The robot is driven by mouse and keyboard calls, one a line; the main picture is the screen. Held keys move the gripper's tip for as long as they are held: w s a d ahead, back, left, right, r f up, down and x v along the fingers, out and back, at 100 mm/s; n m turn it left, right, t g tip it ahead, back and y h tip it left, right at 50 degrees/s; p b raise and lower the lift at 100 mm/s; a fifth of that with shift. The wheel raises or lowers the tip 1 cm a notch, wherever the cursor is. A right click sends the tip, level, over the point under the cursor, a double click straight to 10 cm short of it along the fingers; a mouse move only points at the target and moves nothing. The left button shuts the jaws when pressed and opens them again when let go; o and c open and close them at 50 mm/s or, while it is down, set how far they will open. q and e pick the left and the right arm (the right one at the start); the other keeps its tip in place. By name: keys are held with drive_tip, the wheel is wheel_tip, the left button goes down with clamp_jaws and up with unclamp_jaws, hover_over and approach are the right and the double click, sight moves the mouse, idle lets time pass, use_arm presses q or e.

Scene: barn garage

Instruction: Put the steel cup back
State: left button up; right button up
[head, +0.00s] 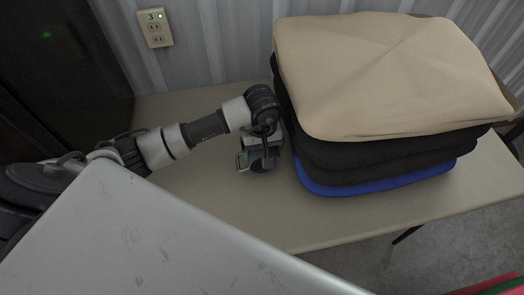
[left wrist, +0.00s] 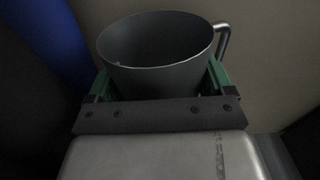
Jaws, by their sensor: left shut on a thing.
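The steel cup (left wrist: 157,68) is grey, open at the top and seemingly empty, with its handle at the right in the left wrist view. My left gripper (left wrist: 157,88) is shut on it, with a green finger on either side. In the head view, my left gripper (head: 262,150) is low over the beige table (head: 225,215), just left of a cushion stack. There the cup (head: 242,162) is mostly hidden by the gripper, and its handle shows at the left. I cannot tell whether the cup touches the table. My right gripper is not in view.
A tall stack of cushions stands close to the right of my left gripper: a tan one (head: 390,75) on top, black ones below, a blue one (head: 385,183) at the bottom. A corrugated wall with an outlet (head: 155,27) is behind. The table front left of the stack is clear.

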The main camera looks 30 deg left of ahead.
use_arm(q)
drive_tip(key=shift+f, duration=1.2)
drive_tip(key=shift+f, duration=0.2)
drive_tip(key=o, duration=0.8)
drive_tip(key=shift+r, duration=0.1)
